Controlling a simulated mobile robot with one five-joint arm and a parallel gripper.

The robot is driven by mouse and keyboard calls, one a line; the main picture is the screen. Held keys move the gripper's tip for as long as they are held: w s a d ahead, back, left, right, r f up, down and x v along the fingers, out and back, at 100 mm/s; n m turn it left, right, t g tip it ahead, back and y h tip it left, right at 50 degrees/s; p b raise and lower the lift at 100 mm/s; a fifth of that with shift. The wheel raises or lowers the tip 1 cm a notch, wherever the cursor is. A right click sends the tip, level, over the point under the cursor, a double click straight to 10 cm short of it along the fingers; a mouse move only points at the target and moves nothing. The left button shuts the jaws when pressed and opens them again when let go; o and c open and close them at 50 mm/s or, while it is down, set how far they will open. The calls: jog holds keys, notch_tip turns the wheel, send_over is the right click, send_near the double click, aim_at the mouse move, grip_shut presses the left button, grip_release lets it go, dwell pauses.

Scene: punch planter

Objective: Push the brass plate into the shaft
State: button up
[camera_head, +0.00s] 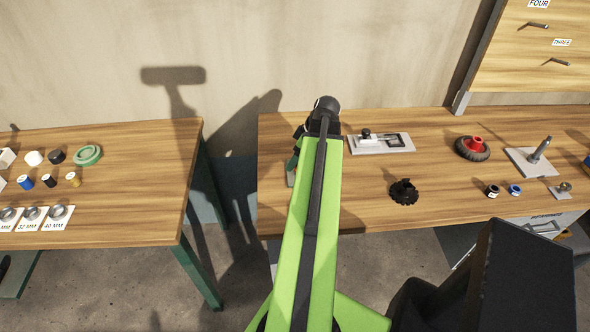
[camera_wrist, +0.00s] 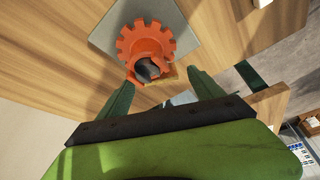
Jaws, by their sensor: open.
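In the wrist view an orange toothed wheel (camera_wrist: 128,42) with a raised round hub stands on a grey plate (camera_wrist: 103,38). A dark grey shaft end (camera_wrist: 147,70) shows inside the hub. A small tan-gold piece (camera_wrist: 170,76), which looks like the brass plate, shows at the hub's lower right edge. I cannot tell how far it sits in the shaft. My gripper (camera_wrist: 160,80) is open, with one green finger on each side of the hub and apart from it. In the head view my arm hides the wheel and the gripper.
The wooden bench (camera_head: 370,212) also holds a black gear (camera_head: 404,191), a grey fixture (camera_head: 381,142), a red-hubbed wheel (camera_head: 473,148) and a plate with an upright pin (camera_head: 533,160). A second table (camera_head: 130,215) with small parts stands left, across a gap.

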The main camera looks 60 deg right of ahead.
jog(key=shift+r, duration=0.1)
jog(key=shift+c, duration=0.5)
grip_shut()
